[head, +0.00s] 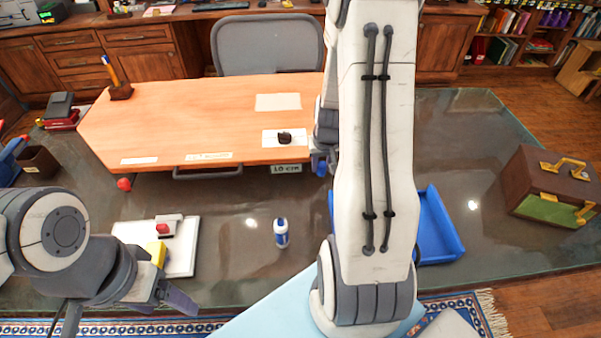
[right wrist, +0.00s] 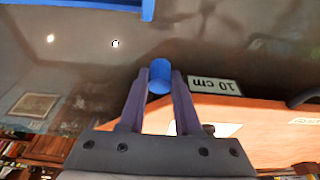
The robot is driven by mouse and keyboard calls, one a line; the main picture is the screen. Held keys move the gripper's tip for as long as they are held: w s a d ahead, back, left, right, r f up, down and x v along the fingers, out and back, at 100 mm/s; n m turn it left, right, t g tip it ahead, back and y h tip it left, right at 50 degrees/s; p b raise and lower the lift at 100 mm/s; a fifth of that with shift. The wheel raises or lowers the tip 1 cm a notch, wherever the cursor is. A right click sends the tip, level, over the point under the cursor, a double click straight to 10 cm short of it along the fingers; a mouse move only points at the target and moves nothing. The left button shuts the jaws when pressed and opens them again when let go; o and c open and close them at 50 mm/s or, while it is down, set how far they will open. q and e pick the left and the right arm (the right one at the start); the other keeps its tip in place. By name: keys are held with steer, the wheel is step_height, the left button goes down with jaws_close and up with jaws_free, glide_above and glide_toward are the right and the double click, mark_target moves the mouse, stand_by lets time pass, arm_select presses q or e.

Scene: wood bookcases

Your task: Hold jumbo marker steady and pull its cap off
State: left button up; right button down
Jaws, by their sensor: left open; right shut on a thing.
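My right gripper (head: 320,160) is shut on a blue cylinder (right wrist: 159,76), close to the front edge of the orange desk pad. The right wrist view shows the cylinder between the two fingertips (right wrist: 160,88), nearly end-on. I cannot tell whether it is the marker's cap alone or a larger part of the marker. A small white and blue cylindrical thing (head: 281,234) stands upright on the dark glass tabletop, apart from both grippers. My left gripper (head: 172,288) is open and empty at the lower left, near the tabletop's front edge.
A white tray (head: 185,262) with a yellow block (head: 155,251) and a red-and-white thing lies beside my left gripper. A blue bin (head: 438,228) is partly behind my right arm. A "10 cm" label (head: 286,169) sits by the orange desk (head: 200,110).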

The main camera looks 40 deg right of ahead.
mark_target(304, 183)
steer(key=p, duration=0.1)
steer(key=w+a+p, duration=0.1)
steer(key=p, duration=0.1)
steer(key=shift+w+a+f, duration=0.25)
steer(key=shift+w+f, duration=0.05)
steer(key=shift+w+a+f+p, duration=0.35)
steer(key=shift+w+a+f, duration=0.25)
steer(key=shift+w+f, duration=0.25)
steer(key=shift+w+a+f, duration=0.1)
steer(key=shift+w+f, duration=0.05)
steer(key=shift+f, duration=0.05)
steer(key=shift+f+b, duration=0.45)
steer(key=shift+f, duration=1.6)
steer(key=shift+f, duration=0.1)
steer(key=c, duration=0.6)
jaws_free()
